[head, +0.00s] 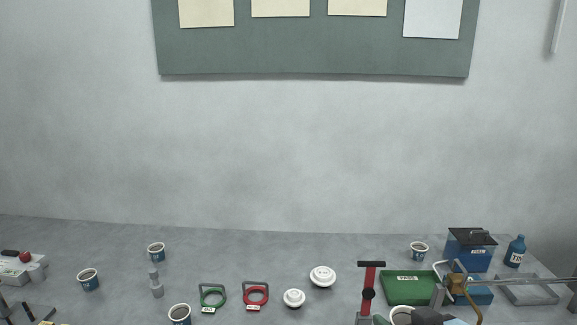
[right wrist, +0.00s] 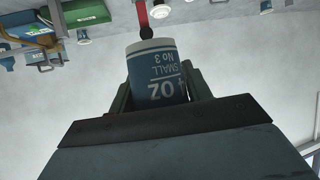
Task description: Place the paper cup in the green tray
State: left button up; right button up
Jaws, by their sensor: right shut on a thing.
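The green tray (head: 398,290) lies on the right half of the table in the head view, and it shows upside down at the top of the right wrist view (right wrist: 85,13). My right gripper (head: 422,315) is at the bottom edge of the head view, in front of the tray. It is shut on a blue and white paper cup (right wrist: 154,72), with one finger on each side. The cup's rim (head: 401,312) shows in the head view, apart from the tray and nearer to me. My left gripper is not in view.
A red-handled press (head: 368,290) stands just left of the tray. A blue box (head: 470,254), a blue bottle (head: 515,251) and a clear tray (head: 527,290) are at the right. Other paper cups (head: 419,250) stand about. White lids (head: 322,276) lie mid-table.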

aim_at(427, 290)
jog(key=u, duration=0.1)
jog(key=k, duration=0.45)
jog(key=z, duration=1)
jog(key=i, duration=1.55)
jog(key=u, duration=0.9)
